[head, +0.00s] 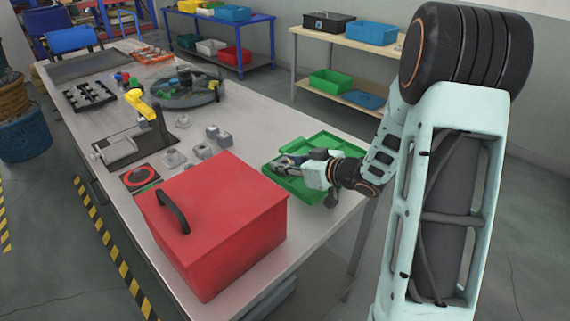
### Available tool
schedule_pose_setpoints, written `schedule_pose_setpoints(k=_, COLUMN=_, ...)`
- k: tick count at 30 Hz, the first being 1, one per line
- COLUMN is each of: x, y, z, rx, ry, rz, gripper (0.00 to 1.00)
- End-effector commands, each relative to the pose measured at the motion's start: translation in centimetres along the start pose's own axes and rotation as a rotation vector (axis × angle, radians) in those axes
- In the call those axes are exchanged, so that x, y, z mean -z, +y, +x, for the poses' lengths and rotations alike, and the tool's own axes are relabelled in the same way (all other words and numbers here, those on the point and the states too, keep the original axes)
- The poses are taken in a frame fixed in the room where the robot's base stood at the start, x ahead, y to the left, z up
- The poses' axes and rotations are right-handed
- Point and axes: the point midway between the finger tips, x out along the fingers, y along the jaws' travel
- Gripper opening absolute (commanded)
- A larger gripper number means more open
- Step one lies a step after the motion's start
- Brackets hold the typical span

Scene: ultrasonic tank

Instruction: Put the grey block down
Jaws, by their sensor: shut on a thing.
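My gripper (287,164) is at the end of my arm, low over the left part of a green tray (322,139). It is shut on a small grey block, which the fingers mostly hide. I cannot tell whether the block touches the tray floor. Several other small grey pieces, such as a grey block (224,140), stand on the grey table (325,222) to the left of the tray.
A large red box (235,220) with a black handle stands close in front of the tray. A yellow-handled device (140,104) and a round dark tray (183,92) lie farther back. A shelf with a green bin (330,82) stands behind.

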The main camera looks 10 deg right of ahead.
Motion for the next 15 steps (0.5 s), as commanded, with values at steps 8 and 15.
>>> schedule_pose_setpoints(k=8, x=-0.26, y=0.02, z=0.14, rx=0.000, ry=0.001, rz=-0.001, gripper=0.00)
schedule_pose_setpoints(k=15, x=-0.15, y=0.01, z=0.08, rx=0.000, ry=0.000, rz=-0.001, gripper=0.37)
